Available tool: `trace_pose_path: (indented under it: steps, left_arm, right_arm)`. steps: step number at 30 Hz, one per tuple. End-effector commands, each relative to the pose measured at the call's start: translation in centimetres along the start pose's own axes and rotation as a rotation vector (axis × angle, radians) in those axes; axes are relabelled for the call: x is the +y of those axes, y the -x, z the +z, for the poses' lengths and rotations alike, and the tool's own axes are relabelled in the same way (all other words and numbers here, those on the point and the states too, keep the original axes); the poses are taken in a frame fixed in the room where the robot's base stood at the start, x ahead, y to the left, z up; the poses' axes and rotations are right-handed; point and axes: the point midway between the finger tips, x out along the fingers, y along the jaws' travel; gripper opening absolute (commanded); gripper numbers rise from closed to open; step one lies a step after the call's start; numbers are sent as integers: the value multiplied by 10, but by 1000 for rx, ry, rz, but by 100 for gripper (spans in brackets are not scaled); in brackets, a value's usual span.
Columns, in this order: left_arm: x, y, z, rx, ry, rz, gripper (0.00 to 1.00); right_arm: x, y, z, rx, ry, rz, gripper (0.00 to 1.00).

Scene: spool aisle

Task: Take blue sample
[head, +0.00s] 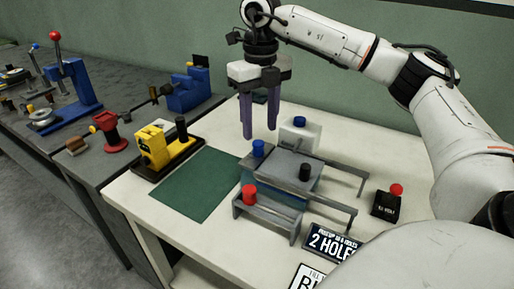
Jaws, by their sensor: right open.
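A small blue cylinder (258,148) stands at the back left of a grey metal fixture on the white table. A second blue piece (299,122) tops a white block (308,136) just behind the fixture. I cannot tell which of the two is the sample. My right gripper (260,134) points down with two purple fingers, open and with nothing between them. In the picture its fingertips are just above the blue cylinder; I cannot tell the exact height. My left gripper is not in view.
The grey fixture (280,163) carries a black knob (305,171); a red-topped piece (249,193) is at its front. A green mat (196,184) lies clear, beside a yellow device (154,147).

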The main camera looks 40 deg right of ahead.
Motion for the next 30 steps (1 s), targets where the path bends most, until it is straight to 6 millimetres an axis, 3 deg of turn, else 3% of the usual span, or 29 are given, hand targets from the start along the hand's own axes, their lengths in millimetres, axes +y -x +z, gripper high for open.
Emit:
trace_pose_path:
  steps: [12,20,28,30]
  left_arm:
    - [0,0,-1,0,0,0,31]
    - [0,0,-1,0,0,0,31]
    - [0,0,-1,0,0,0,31]
    - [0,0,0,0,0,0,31]
  right_arm:
    - [5,-50,-1,2,-1,-1,45]
    - [6,-53,-1,1,-1,0,45]
    - [5,-53,-1,0,0,0,1]
    - [6,-53,0,0,0,0,1]
